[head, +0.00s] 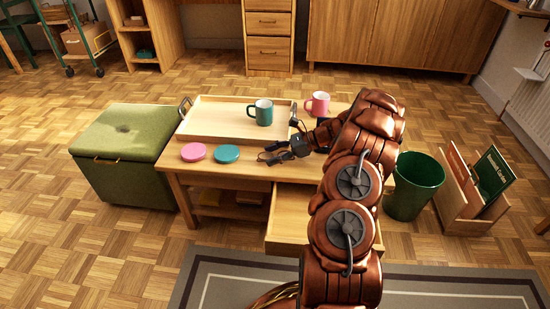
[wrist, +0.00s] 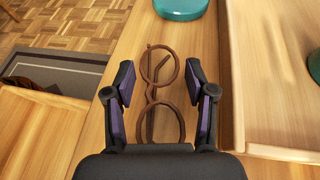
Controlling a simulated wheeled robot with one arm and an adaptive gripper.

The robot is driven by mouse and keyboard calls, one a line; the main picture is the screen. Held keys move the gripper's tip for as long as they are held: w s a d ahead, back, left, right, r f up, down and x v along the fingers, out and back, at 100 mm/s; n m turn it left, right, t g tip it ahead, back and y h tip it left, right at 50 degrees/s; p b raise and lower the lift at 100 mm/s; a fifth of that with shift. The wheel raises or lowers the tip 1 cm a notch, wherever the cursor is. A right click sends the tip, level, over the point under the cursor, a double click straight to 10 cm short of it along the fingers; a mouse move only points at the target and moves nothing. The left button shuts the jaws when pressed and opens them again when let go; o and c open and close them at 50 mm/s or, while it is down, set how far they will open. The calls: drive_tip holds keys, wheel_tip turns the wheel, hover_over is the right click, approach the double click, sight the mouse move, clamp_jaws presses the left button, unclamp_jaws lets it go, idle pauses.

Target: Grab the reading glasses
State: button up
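The reading glasses (wrist: 152,95) have round brown frames and lie on the wooden table top in the wrist view. Their two rims run one behind the other, away from my gripper. My gripper (wrist: 162,82) is open, with one finger on each side of the glasses, and it grips nothing. I cannot tell how far above the table the fingertips are.
A wooden tray (head: 217,128) holding a teal mug (head: 261,112) is close beside my gripper. A pink mug (head: 317,104) stands beyond. A drawer (head: 288,228) stands open below the table's front edge.

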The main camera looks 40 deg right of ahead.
sight(273, 155)
drive_tip(key=c, duration=0.6)
drive_tip(key=shift+r, duration=0.1)
wheel_tip(273, 155, up, 4)
drive_tip(key=shift+f+p, duration=0.2)
drive_tip(key=shift+p, duration=0.9)
drive_tip(key=s+a+p, duration=0.2)
drive_tip(key=s+a, duration=0.2)
drive_tip(key=a, duration=0.2)
drive_tip(key=s+a+r+p, duration=0.1)
drive_tip(key=s+a+p, duration=0.1)
drive_tip(key=s+a, duration=0.2)
drive_tip(key=a, duration=0.3)
drive_tip(key=shift+s+a+r, duration=0.15)
drive_tip(key=shift+s+a, duration=0.05)
drive_tip(key=shift+a, duration=0.1)
